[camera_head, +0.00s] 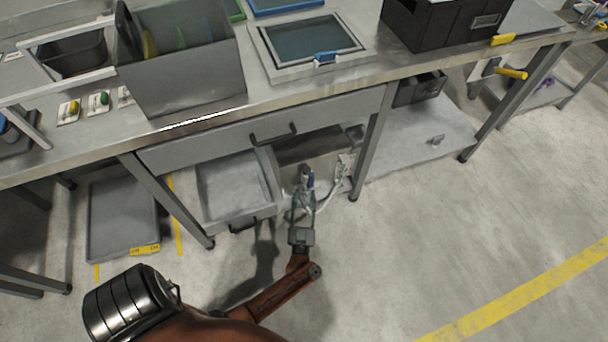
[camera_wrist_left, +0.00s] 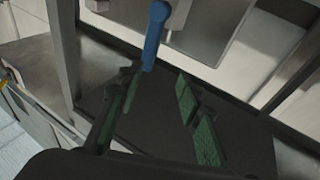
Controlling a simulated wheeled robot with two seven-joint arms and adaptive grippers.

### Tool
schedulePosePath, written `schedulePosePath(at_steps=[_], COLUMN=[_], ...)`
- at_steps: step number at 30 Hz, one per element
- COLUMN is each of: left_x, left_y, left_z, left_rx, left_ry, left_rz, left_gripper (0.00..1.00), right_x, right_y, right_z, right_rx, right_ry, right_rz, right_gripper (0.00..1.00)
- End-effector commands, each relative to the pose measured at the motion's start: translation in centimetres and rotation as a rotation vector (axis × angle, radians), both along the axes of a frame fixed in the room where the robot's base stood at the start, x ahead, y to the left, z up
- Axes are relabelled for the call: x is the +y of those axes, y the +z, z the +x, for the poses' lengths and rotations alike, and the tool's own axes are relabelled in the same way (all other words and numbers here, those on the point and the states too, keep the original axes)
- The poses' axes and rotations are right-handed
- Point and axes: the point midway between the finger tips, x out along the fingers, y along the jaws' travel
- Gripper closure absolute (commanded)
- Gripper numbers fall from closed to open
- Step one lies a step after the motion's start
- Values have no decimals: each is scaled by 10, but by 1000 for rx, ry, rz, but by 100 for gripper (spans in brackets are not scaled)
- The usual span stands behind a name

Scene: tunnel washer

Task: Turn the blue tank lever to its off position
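A blue lever (camera_head: 310,180) shows under the workbench, at the tip of my left gripper (camera_head: 303,198). In the left wrist view the blue lever (camera_wrist_left: 153,38) points down toward the gripper, its lower end near the left finger's tip; I cannot tell whether they touch. My left gripper (camera_wrist_left: 158,88) is open, with a clear gap between its green-padded fingers and nothing held. The lever's mount is partly hidden in the head view. My right gripper is not in view.
An open lower drawer (camera_head: 233,190) is just left of my gripper, and a table leg (camera_head: 370,145) is to the right. A closed drawer with a black handle (camera_head: 272,133) is above. A grey bin (camera_head: 185,70) stands on the worktop. Floor at the right is clear.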

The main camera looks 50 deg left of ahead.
Motion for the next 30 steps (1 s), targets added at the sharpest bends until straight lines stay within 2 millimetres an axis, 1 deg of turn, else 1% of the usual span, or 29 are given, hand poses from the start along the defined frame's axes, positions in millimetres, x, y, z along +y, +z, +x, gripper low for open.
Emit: schedulePosePath(at_steps=[1,3,5,9,13,17,24,27,30], left_x=[-3,-5,-11,-25,-27,-14,22,33,39], left_y=[18,24,27,28,26,23,22,23,24], left_z=[17,27,34,41,44,49,63,68,71], left_rx=[-13,7,32,94,123,129,127,127,127], left_ry=[84,197,272,382,420,425,423,422,421], left_rz=[-31,-70,-105,-163,-184,-184,-183,-183,-185], left_gripper=[67,67,67,67,67,67,67,67,67], right_x=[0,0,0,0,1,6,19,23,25], right_y=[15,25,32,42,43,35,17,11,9], right_z=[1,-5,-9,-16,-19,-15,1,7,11], right_rx=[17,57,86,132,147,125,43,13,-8], right_ry=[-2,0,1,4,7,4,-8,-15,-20], right_rz=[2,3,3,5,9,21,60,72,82], right_gripper=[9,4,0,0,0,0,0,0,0])
